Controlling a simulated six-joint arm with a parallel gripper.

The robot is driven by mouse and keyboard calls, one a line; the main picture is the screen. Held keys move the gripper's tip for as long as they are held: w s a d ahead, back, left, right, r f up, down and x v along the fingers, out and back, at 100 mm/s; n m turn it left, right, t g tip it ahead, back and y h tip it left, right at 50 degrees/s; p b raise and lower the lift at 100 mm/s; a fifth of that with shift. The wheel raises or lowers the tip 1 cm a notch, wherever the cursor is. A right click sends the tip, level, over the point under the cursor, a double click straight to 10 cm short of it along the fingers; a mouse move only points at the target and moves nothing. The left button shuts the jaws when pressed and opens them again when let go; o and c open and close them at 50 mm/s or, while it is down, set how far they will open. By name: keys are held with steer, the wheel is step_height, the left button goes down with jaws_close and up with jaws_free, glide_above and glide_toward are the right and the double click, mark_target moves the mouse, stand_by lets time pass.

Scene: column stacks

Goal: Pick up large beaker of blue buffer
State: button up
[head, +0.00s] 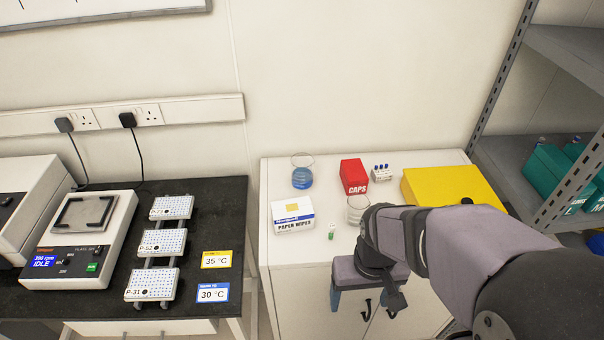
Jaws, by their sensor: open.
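A glass beaker holding blue liquid (302,178) stands upright at the back left of the white cabinet top. My gripper (366,300) is open and empty. It is in front of the beaker and to its right, over the front of the cabinet, with a clear gap between them. Its fingers point down.
On the white cabinet top (430,160) are a paper wipes box (292,222), a red caps box (353,178), a small vial rack (381,173), a green-capped vial (332,231), a second beaker (356,204) and a yellow box (450,187). A black bench (205,225) stands left.

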step_height(320, 180, up, 4)
steer(key=n+t+y+b, duration=0.15)
steer(key=t+b, duration=0.45)
steer(key=t, duration=0.7)
glide_above(300, 165)
steer(key=s, duration=0.4)
steer(key=shift+d+f+p, duration=0.15)
steer(key=shift+f+p, duration=0.2)
steer(key=shift+f, duration=1.5)
steer(key=shift+d+f+p, duration=0.1)
steer(key=shift+f+p, duration=0.2)
steer(key=shift+f, duration=1.55)
steer(key=shift+p+x, duration=0.65)
steer(key=shift+x, duration=1.75)
steer(key=shift+w+r, duration=0.1)
steer(key=c, duration=1.3)
